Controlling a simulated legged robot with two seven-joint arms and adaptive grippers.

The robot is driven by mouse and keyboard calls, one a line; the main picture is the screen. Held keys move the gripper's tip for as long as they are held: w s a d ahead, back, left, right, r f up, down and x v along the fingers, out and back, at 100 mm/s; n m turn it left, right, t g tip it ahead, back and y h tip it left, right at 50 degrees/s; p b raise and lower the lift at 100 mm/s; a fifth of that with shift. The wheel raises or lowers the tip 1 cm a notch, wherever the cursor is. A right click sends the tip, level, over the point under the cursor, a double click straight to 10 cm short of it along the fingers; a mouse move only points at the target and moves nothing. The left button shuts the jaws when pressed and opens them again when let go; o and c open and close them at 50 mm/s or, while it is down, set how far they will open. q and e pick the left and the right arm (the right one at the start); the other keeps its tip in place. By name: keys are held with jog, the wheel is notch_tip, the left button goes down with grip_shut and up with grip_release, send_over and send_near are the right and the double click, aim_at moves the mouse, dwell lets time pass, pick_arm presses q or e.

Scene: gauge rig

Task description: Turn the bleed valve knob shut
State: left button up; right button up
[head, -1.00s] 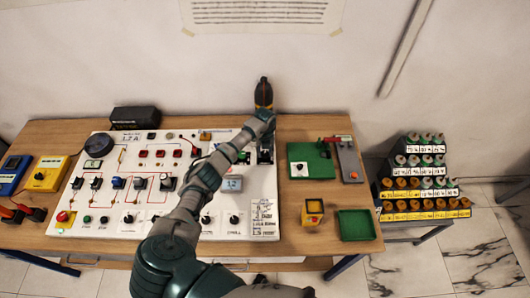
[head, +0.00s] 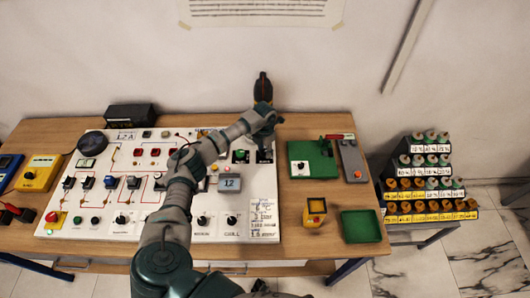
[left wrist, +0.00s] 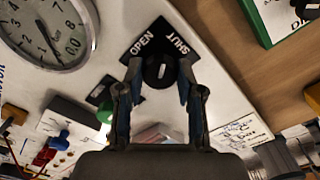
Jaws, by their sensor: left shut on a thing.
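The bleed valve knob (left wrist: 160,71) is round and black with a short white mark. It sits on a black plate (left wrist: 161,38) lettered OPEN on the left and SHUT on the right in the left wrist view. The white mark stands about upright in that picture; its exact reading is hard to tell. My left gripper (left wrist: 161,78) has one finger on each side of the knob and is shut on it. In the head view my left gripper (head: 264,136) is over the panel's upper right, hiding the knob. My right gripper is not in view.
A round dial gauge (left wrist: 45,30) is beside the knob plate. The white panel (head: 100,215) carries switches and knobs. To its right are a green board (head: 318,168), a yellow box (head: 315,212) and a green tray (head: 360,226). A black box (head: 131,115) stands at the back.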

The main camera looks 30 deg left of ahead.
aim_at(264, 151)
pick_arm(q)
jog(key=m+b, duration=0.2)
jog(key=m, duration=0.2)
jog(key=shift+a+f, duration=0.1)
jog(key=shift+m+b, duration=0.4)
jog(key=shift+m, duration=0.9)
jog(key=shift+r, duration=0.2)
jog(key=o, duration=1.2)
jog(key=shift+c, duration=0.2)
jog(key=shift+a, duration=0.1)
notch_tip(264, 151, up, 12)
jog(key=shift+f, duration=0.15)
